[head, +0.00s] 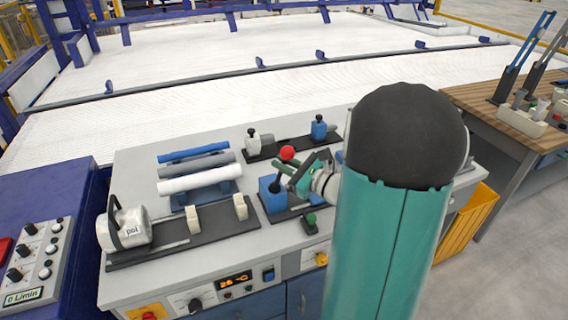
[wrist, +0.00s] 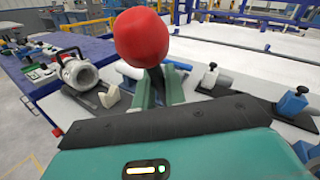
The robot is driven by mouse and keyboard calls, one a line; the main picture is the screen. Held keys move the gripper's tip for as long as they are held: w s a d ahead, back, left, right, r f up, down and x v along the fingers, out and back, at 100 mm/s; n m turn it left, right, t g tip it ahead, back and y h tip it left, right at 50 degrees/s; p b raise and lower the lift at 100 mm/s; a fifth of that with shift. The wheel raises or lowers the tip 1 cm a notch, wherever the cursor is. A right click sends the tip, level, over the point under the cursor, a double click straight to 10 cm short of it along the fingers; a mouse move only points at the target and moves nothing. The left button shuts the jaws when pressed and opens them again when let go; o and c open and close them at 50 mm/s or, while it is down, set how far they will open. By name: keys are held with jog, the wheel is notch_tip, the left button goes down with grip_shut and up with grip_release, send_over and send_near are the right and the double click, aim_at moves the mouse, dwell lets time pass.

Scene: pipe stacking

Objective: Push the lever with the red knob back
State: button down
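The lever's red knob (head: 287,152) stands above a blue block (head: 272,194) on the bench. In the wrist view the knob (wrist: 141,38) is large and lies just beyond my gripper's fingertips (wrist: 160,84). The lever's dark stem shows below the knob, partly hidden by the green fingers. In the head view my gripper (head: 297,171) is at the lever, just right of and below the knob. Whether the fingers touch or clamp the stem is not clear.
A pipe rack (head: 205,197) holds blue, grey and white pipes left of the lever. A grey cylindrical device (head: 126,229) stands at the bench's left. A wooden table (head: 490,105) is at right.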

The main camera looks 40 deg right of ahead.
jog(key=shift+w+d+r, duration=0.15)
jog(key=shift+w+r, duration=0.1)
jog(key=shift+w, duration=0.15)
jog(key=w+d+r+m+g, duration=0.1)
jog(key=w+d+m+g, duration=0.2)
jog(key=w+g, duration=0.4)
jog(key=shift+w+d, duration=0.2)
jog(key=shift+w, duration=2.65)
jog(key=c, duration=1.8)
grip_release()
jog(key=shift+c, duration=0.2)
jog(key=o, duration=0.3)
jog(key=shift+w+f, duration=0.1)
jog(key=shift+w, duration=0.15)
jog(key=shift+o, duration=0.4)
jog(key=shift+s, duration=0.2)
jog(key=shift+w, duration=0.1)
